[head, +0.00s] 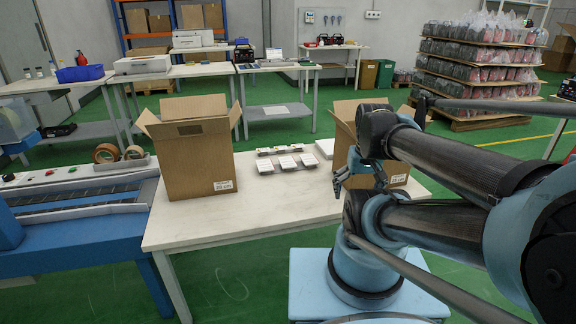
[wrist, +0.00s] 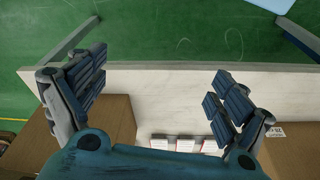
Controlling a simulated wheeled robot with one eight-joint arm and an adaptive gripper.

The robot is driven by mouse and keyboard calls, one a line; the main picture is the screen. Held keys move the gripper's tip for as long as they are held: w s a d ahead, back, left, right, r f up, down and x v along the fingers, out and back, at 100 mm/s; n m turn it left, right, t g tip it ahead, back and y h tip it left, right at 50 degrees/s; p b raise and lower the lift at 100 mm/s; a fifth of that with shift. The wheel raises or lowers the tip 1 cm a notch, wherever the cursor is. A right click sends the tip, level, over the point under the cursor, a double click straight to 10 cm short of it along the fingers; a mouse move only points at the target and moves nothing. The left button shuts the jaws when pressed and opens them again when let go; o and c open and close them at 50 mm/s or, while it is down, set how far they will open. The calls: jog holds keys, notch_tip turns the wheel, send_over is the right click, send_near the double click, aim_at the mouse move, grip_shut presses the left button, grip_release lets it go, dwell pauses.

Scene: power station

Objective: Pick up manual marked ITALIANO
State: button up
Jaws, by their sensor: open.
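Several small booklets (head: 287,163) lie in two rows on a white table between two cardboard boxes. The print is too small to read, so I cannot tell which is marked ITALIANO. In the wrist view, a row of booklets (wrist: 185,145) shows at the bottom edge, partly hidden by my gripper body. My gripper (wrist: 158,90) is open and empty, with its fingers spread above the table. In the head view, my gripper (head: 362,182) is in front of the right box, right of the booklets.
An open cardboard box (head: 205,165) stands left of the booklets. Another box (head: 395,172) stands right, partly hidden by my arm. The white table (head: 215,222) is bare along its front. A blue conveyor (head: 85,225) adjoins it on the left.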

jog(key=w+a+r+n+t, duration=0.1)
jog(key=w+a+r, duration=0.2)
jog(key=w, duration=0.6)
jog(key=w+a+r+n, duration=0.1)
jog(key=w+a+r, duration=0.25)
jog(key=w, duration=0.55)
jog(key=n+t+y, duration=0.1)
send_over(290, 166)
jog(key=s, duration=0.3)
jog(key=shift+f, duration=8.2)
jog(key=shift+w+d+x, duration=0.1)
jog(key=shift+d+x, duration=0.05)
jog(key=shift+x, duration=1.2)
jog(key=shift+w+d+x, duration=0.15)
jog(key=shift+d+x, duration=0.05)
jog(key=shift+x, duration=1.15)
jog(key=shift+r, duration=0.1)
jog(key=c, duration=1.1)
